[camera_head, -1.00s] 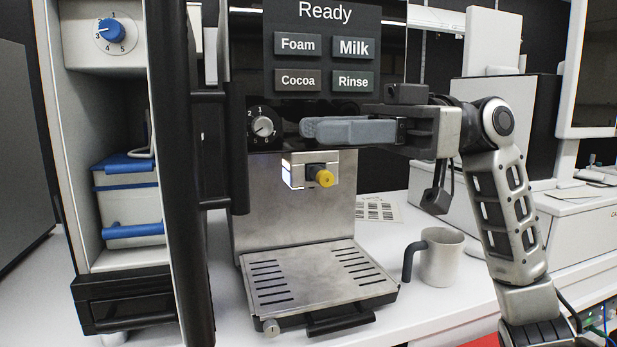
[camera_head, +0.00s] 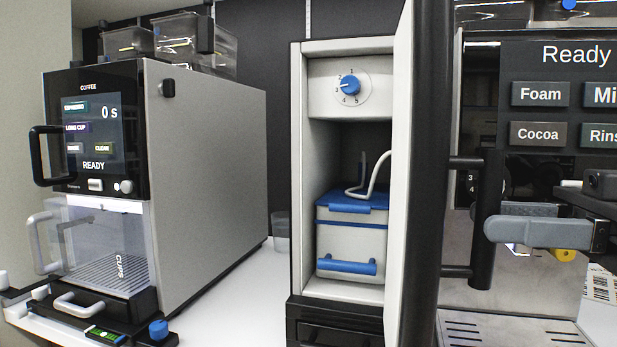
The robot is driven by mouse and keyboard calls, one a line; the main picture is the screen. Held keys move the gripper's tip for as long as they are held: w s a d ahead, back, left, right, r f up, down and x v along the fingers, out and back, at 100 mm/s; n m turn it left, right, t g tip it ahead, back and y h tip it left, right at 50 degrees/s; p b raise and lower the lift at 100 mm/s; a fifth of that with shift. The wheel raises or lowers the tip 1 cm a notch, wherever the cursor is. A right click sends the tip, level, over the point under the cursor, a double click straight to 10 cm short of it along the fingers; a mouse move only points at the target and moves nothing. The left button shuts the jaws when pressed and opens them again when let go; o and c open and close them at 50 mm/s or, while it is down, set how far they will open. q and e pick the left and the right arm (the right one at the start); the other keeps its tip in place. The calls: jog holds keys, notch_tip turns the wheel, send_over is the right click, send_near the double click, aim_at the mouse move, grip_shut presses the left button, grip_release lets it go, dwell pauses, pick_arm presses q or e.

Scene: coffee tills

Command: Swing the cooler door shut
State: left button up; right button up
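The cooler (camera_head: 300,170) stands in the middle of the head view. Its door (camera_head: 421,170) is open, swung out toward me and seen nearly edge-on, with a black vertical handle (camera_head: 484,222) on its right side. Inside are a blue-and-white container (camera_head: 350,240) with a white tube and a blue dial (camera_head: 350,86) above it. My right gripper (camera_head: 500,230) comes in from the right, its grey fingers just right of the door handle. I cannot tell whether it touches the handle or how far apart the fingers are. My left gripper is out of view.
A coffee machine (camera_head: 205,180) stands at the left, with clear white counter (camera_head: 235,295) between it and the cooler. A second machine with a "Ready" screen (camera_head: 570,60) is behind my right gripper. A small clear cup (camera_head: 281,232) stands beside the cooler.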

aim_at(482, 222)
jog(key=shift+w+a, duration=0.15)
jog(key=shift+a, duration=0.4)
jog(key=shift+c, duration=0.6)
grip_shut()
jog(key=shift+a, duration=0.1)
jog(key=x, duration=0.1)
jog(key=p+x, duration=0.1)
jog(key=x, duration=0.1)
jog(key=shift+s+a+p, duration=0.3)
jog(key=shift+p, duration=0.1)
jog(key=shift+a+f, duration=0.1)
jog(key=shift+a, duration=0.2)
